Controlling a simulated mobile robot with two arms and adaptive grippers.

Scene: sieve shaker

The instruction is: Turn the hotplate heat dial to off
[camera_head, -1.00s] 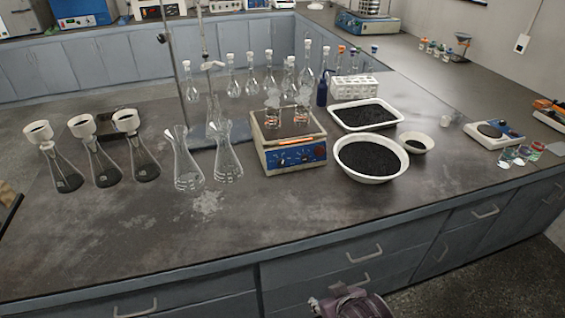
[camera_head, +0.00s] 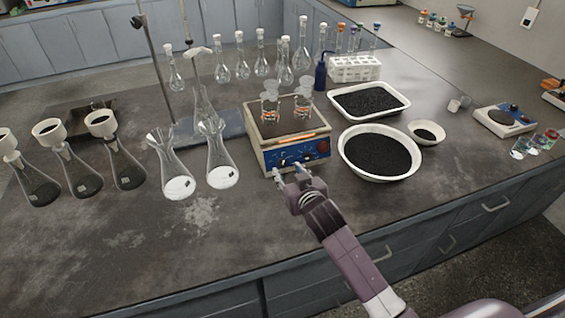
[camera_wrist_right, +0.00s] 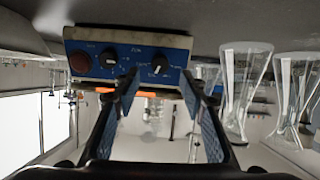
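The hotplate (camera_head: 262,160) stands on the bench with its blue front panel facing my right arm. In the right wrist view, which appears upside down, the panel (camera_wrist_right: 130,50) carries a red knob (camera_wrist_right: 80,62), a black dial (camera_wrist_right: 109,60) and another black dial with a white pointer (camera_wrist_right: 160,64). I cannot read which is the heat dial. My right gripper (camera_head: 289,171) is open and empty in front of the panel. In the wrist view its fingertips (camera_wrist_right: 158,85) straddle the pointer dial's position; contact is unclear. My left gripper is not in view.
Two beakers (camera_head: 269,108) stand on the hotplate. Two flasks (camera_head: 222,168) stand to its left, and a white basin of dark grains (camera_head: 345,160) stands close on its right. The bench in front is clear apart from my arm.

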